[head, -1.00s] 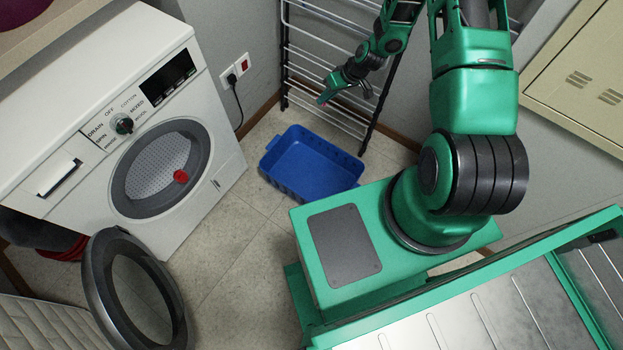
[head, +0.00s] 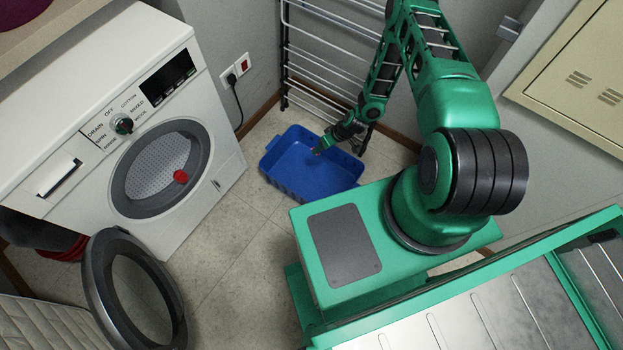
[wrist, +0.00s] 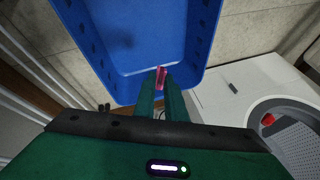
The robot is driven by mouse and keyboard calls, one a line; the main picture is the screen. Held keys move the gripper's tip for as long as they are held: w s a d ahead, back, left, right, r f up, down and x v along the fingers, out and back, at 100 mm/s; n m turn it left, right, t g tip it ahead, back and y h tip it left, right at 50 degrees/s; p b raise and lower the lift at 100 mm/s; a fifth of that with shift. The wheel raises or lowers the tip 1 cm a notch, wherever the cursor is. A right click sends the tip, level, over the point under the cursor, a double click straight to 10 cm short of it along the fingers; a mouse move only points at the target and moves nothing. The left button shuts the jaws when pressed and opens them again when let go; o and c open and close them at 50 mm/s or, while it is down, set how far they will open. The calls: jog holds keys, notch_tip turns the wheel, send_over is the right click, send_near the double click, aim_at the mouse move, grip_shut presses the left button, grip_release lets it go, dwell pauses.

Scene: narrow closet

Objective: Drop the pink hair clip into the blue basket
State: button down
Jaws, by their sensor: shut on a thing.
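The blue basket (head: 288,166) stands on the tiled floor in front of the drying rack. In the wrist view the basket (wrist: 205,30) fills the upper middle, its inside bare apart from a shadow. My gripper (head: 321,148) is over the basket's right part in the head view. In the wrist view my gripper (wrist: 160,80) is shut on the pink hair clip (wrist: 161,74), which sticks out between the fingertips over the basket's near edge. In the head view the clip shows only as a small reddish spot at the fingertips.
A washing machine (head: 130,120) with its round door (head: 130,290) open stands at the left, with a red thing (head: 180,176) in its drum. A drying rack (head: 310,60) stands behind the basket. A beige cabinet (head: 580,80) is at the right. Floor left of the basket is clear.

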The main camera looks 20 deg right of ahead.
jog(key=shift+f, duration=2.35)
jog(key=c, duration=1.7)
grip_release()
jog(key=shift+c, duration=0.2)
jog(key=shift+r, duration=0.1)
jog(key=v, duration=1)
jog(key=shift+d+r, duration=0.2)
